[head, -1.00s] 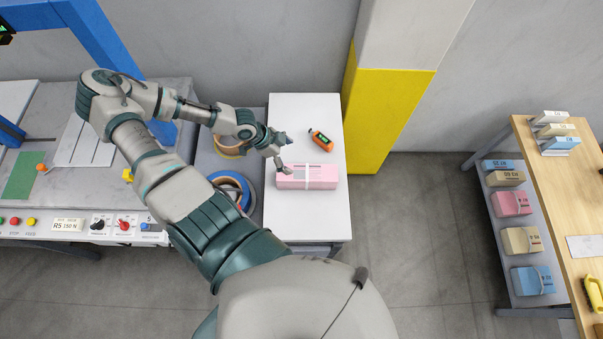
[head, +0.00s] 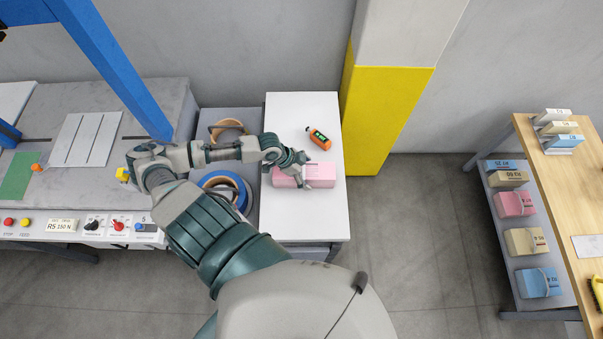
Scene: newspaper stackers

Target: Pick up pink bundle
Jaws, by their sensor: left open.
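The pink bundle (head: 320,176) lies on the white table (head: 306,222), its long side running left to right. My left gripper (head: 301,171) is open at the bundle, over its middle and back edge. The fingers hide part of the bundle's top and its white band. I cannot tell whether the fingers touch it. My right gripper is not in view.
An orange device (head: 319,139) lies just behind the bundle. Tape rolls (head: 228,187) sit on the grey surface to the left. A yellow-painted column (head: 382,120) stands right of the table. A wooden shelf table (head: 549,190) with several bundles is at the far right.

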